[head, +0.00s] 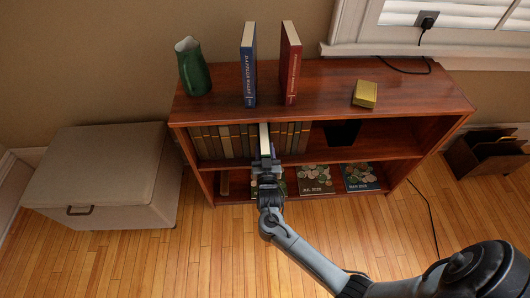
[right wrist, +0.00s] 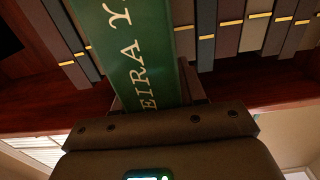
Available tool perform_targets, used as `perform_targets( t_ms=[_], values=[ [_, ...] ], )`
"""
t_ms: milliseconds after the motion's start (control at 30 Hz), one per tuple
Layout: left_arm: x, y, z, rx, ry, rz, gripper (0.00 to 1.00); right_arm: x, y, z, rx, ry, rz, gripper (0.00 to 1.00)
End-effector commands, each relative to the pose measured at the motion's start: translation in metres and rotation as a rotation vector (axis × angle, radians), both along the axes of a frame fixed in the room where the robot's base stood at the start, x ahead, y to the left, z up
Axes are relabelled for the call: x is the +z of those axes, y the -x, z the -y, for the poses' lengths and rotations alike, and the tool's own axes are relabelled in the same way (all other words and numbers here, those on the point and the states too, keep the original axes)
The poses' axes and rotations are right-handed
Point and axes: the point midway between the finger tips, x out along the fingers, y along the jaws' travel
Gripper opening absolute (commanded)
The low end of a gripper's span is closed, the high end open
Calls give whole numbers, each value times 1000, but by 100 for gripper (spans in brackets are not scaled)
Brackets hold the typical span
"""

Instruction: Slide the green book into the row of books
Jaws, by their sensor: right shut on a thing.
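My right gripper (head: 266,166) is at the front of the bookcase's upper shelf, shut on the green book (head: 265,139). In the head view the book is upright, its pale page edges facing up. Its green cover with cream lettering fills the middle of the right wrist view (right wrist: 135,55). The row of books (head: 226,141) stands on that shelf, with books to both sides of the green one. They also show behind it in the right wrist view (right wrist: 228,38). How deep the book sits between them is hard to tell. My left gripper is out of view.
On the bookcase top (head: 330,85) stand a green jug (head: 193,66), a blue book (head: 249,65) and a red book (head: 290,63); a yellow box (head: 365,94) lies there. A dark object (head: 342,132) sits right of the row. A beige ottoman (head: 100,170) stands left.

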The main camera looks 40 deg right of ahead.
Motion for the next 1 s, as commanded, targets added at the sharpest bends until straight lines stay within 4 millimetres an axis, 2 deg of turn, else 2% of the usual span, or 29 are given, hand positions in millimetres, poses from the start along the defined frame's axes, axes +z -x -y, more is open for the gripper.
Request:
perform_targets(
  t_ms=[1000],
  values=[
    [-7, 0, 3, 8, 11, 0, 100, 1, -20, 15, 0, 1, 3, 0]
  ],
)
